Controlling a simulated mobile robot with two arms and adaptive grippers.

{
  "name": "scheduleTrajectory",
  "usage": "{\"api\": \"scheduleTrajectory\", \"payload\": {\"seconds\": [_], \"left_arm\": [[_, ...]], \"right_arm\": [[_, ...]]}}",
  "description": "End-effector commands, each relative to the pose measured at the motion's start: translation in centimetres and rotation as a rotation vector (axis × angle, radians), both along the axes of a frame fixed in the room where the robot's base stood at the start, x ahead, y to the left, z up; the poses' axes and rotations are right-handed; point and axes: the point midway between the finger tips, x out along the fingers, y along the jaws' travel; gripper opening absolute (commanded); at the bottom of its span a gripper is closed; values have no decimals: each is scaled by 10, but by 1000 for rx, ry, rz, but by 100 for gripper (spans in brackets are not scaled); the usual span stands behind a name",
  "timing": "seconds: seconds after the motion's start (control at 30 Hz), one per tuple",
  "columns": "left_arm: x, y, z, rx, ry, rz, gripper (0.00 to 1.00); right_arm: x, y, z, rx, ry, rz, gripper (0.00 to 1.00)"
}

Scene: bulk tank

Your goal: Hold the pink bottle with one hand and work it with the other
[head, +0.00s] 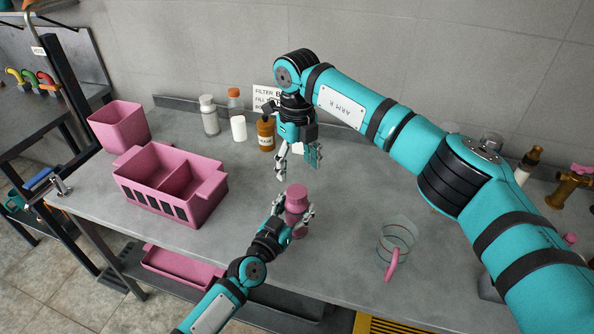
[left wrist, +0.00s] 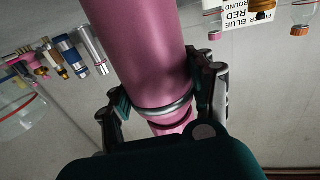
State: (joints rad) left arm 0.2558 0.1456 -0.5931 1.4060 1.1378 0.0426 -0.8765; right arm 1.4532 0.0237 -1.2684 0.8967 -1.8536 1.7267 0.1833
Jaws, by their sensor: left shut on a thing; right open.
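The pink bottle (head: 297,198) stands upright, or nearly so, near the front middle of the grey table. My left gripper (head: 293,212) is shut around its body, with a finger on either side. In the left wrist view the bottle (left wrist: 150,50) fills the upper middle, between the fingers of my left gripper (left wrist: 160,100). A grey ring runs around the bottle there. My right gripper (head: 298,167) is open and empty, pointing down just above and behind the bottle's top, apart from it. Whether the bottle touches the table is hard to tell.
A pink divided caddy (head: 171,183) and a pink bin (head: 119,126) stand at left. Several bottles, one amber (head: 265,134), stand at the back near a printed sign. A clear jug (head: 396,248) with a pink handle is at right.

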Motion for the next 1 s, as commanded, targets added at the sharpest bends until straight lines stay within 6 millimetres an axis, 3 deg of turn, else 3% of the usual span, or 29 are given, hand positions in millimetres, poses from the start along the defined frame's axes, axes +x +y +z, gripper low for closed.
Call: {"api": "scheduleTrajectory", "payload": {"seconds": [0.4,0.6,0.8,1.0], "left_arm": [[0,0,0,0,0,0,0],[0,0,0,0,0,0,0],[0,0,0,0,0,0,0],[0,0,0,0,0,0,0]], "right_arm": [[-1,1,-1,1,2,-1096,66],[-1,1,0,1,0,-1511,66],[-1,1,-1,-1,0,-1717,66],[-1,0,-18,-3,1,-1753,66]]}}
